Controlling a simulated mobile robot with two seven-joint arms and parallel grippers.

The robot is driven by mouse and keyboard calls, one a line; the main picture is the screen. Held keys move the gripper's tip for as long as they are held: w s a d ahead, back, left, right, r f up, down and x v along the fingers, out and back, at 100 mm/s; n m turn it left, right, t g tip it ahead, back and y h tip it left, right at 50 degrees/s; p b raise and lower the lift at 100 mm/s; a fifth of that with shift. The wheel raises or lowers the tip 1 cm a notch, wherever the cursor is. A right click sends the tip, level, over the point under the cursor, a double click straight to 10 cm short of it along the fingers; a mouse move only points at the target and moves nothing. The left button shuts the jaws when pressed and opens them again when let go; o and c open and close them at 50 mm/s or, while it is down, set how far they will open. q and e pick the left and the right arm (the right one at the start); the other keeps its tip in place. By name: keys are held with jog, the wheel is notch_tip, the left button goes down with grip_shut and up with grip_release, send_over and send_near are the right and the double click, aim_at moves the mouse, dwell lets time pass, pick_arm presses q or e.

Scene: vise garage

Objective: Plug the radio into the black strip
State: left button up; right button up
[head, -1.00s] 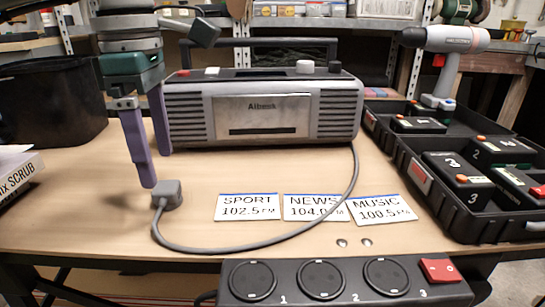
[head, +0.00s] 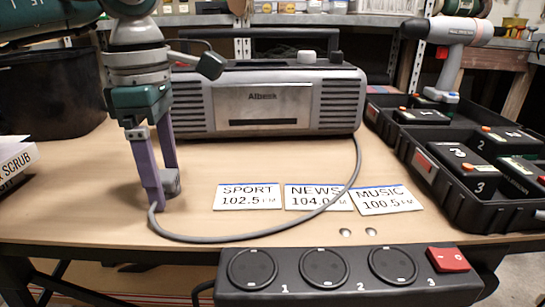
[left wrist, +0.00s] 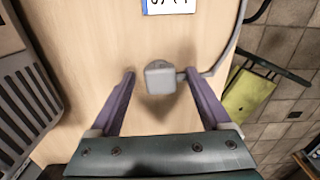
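The grey radio (head: 260,103) stands at the back of the table. Its grey cord (head: 262,234) loops forward to a grey plug (head: 173,182) lying on the table at the left. My left gripper (head: 166,198) points down at the plug, its purple fingers on either side. In the left wrist view the gripper (left wrist: 162,92) is open and the plug (left wrist: 160,77) lies between the fingertips, with gaps on both sides. The black strip (head: 350,288) at the table's front edge has three round sockets numbered 1 to 3 and a red switch (head: 447,259). My right gripper is out of view.
Three station cards, including SPORT (head: 246,197), lie mid-table. An open black case (head: 480,208) with battery packs and a drill (head: 452,40) are at the right. A black bin (head: 50,100) and a box (head: 14,165) are at the left.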

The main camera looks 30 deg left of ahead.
aim_at(164, 174)
pick_arm(q)
grip_shut()
dwell(0.5)
notch_tip(164, 174, up, 20)
jog(key=p, duration=0.7)
